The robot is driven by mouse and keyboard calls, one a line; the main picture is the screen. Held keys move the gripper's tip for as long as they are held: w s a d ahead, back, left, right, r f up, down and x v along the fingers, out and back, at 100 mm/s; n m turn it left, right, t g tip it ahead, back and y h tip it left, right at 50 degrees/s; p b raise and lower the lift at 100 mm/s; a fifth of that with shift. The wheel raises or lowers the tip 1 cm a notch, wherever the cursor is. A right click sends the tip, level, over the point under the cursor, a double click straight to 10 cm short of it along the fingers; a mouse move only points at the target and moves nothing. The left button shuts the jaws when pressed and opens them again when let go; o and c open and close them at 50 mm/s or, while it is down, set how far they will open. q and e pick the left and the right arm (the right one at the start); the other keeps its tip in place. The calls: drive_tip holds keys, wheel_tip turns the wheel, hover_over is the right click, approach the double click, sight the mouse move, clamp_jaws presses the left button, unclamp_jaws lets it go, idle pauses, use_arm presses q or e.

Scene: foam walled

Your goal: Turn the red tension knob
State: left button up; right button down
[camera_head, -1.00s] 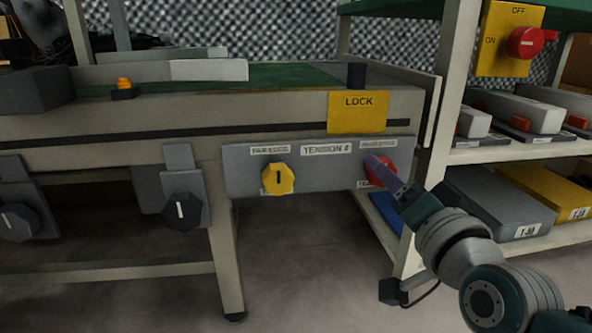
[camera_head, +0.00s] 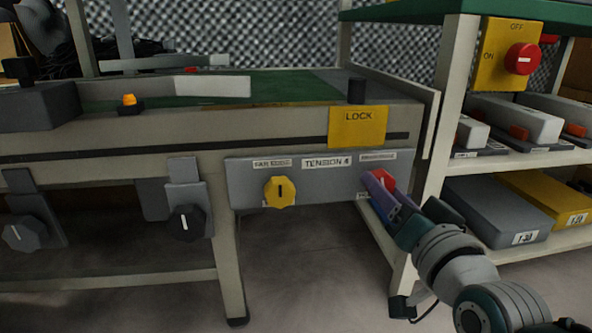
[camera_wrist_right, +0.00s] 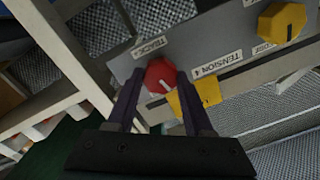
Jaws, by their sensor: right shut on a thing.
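The red tension knob (camera_head: 386,180), with a white pointer line, is at the right end of a grey panel (camera_head: 240,184) labelled TENSION 4. My right gripper (camera_head: 374,186) is at the knob and partly hides it in the head view. In the right wrist view the red knob (camera_wrist_right: 160,76) sits between the two dark purple fingers (camera_wrist_right: 154,82), its pointer line slanted. The gripper is shut on the knob. My left gripper is not in view.
A yellow knob (camera_head: 280,192) is on the panel's left part, and a yellow LOCK plate (camera_head: 357,128) is above it. A shelf rack (camera_head: 452,120) with a red ON/OFF switch (camera_head: 522,59) stands close on the right.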

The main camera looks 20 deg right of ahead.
drive_tip(key=shift+r+n+h+p, duration=0.1)
drive_tip(key=shift+n+h+p, duration=0.2)
drive_tip(key=shift+n+p, duration=3.25)
drive_tip(key=n+b, duration=0.2)
drive_tip(key=n, duration=0.1)
drive_tip(key=shift+b, duration=0.4)
drive_tip(key=shift+c, duration=1.4)
unclamp_jaws()
drive_tip(key=p+v, duration=0.5)
drive_tip(key=v, duration=0.5)
